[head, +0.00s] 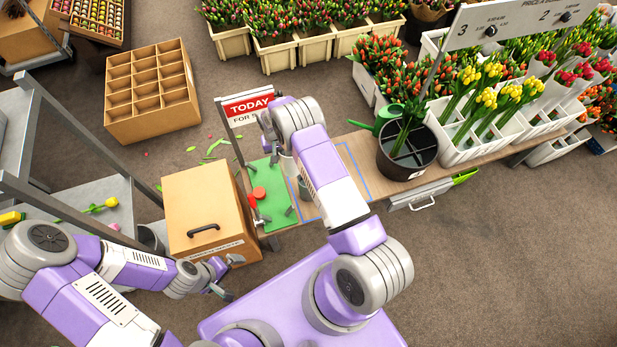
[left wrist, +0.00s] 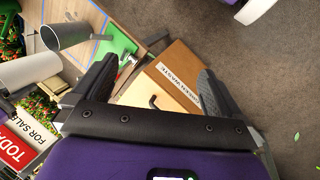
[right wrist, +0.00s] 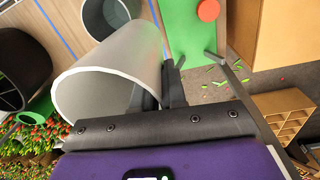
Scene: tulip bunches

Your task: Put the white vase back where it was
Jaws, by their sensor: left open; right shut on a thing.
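The white vase (right wrist: 105,85) is in my right gripper (right wrist: 172,85), whose fingers are shut on its wall in the right wrist view. The vase is tilted in that view, its wide mouth facing the camera side. In the head view my right arm hides most of it. A grey metal vase (left wrist: 65,35) stands on the bench beyond it; its top also shows in the right wrist view (right wrist: 122,10). My left gripper (left wrist: 158,78) is open and empty, beside the cardboard waste box (head: 208,205) in the head view.
The wooden bench (head: 357,150) carries a blue outlined area, a green mat (head: 283,215) with a red disc, and a black bucket (head: 407,160). A red sale sign (head: 247,107) stands at its left end. White tulip crates (head: 480,145) fill the right.

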